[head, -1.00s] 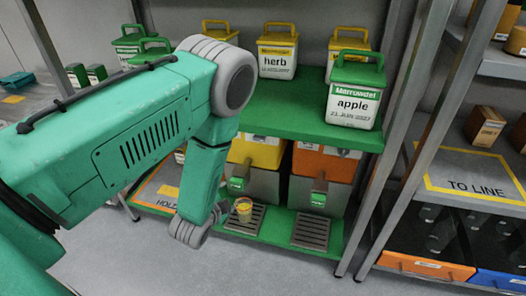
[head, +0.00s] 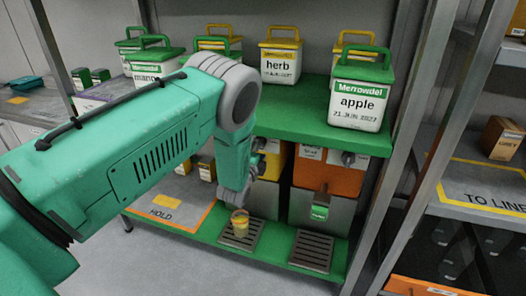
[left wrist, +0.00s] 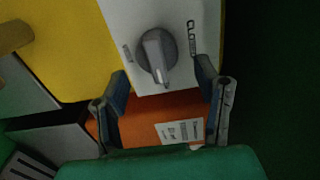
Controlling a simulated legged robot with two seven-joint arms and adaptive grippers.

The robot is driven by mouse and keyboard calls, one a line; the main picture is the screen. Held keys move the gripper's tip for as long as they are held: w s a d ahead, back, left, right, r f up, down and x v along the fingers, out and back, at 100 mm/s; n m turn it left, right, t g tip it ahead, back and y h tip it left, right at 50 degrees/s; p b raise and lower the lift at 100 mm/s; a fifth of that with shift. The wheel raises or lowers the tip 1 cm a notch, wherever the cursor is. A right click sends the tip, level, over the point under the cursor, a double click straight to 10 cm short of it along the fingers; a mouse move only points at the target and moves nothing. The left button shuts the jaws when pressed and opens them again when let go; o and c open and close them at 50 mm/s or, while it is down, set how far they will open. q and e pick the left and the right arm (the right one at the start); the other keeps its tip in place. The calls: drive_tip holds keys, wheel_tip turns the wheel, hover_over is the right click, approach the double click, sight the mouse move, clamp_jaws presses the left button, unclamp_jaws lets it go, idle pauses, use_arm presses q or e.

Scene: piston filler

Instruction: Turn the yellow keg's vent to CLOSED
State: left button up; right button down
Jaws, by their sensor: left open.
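The yellow keg (head: 273,163) stands on the green rack's lower level, partly hidden behind my left arm. In the left wrist view, its yellow front (left wrist: 66,48) carries a white plate with a grey vent knob (left wrist: 158,57). The word CLOSED (left wrist: 192,40) is on the knob's right; a smaller label on its left is unreadable. The knob's handle points down in that view, at neither label. My left gripper (left wrist: 162,106) is open, its fingers either side below the knob, apart from it. In the head view the left gripper (head: 258,156) is mostly hidden. My right gripper is not in view.
The orange keg (head: 328,173) stands close on the right. Green- and yellow-lidded tubs, including apple (head: 357,103), line the shelf above. A rack post (head: 395,150) rises at right.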

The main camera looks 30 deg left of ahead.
use_arm(q)
drive_tip(key=shift+w+a+f, duration=0.1)
drive_tip(key=shift+w+a, duration=0.2)
drive_tip(key=shift+w, duration=0.25)
drive_tip(key=shift+w+a, duration=0.35)
drive_tip(key=shift+w, duration=0.05)
drive_tip(key=shift+d, duration=0.15)
drive_tip(key=shift+d, duration=0.1)
drive_tip(key=c, duration=1.2)
drive_tip(key=shift+o, duration=0.3)
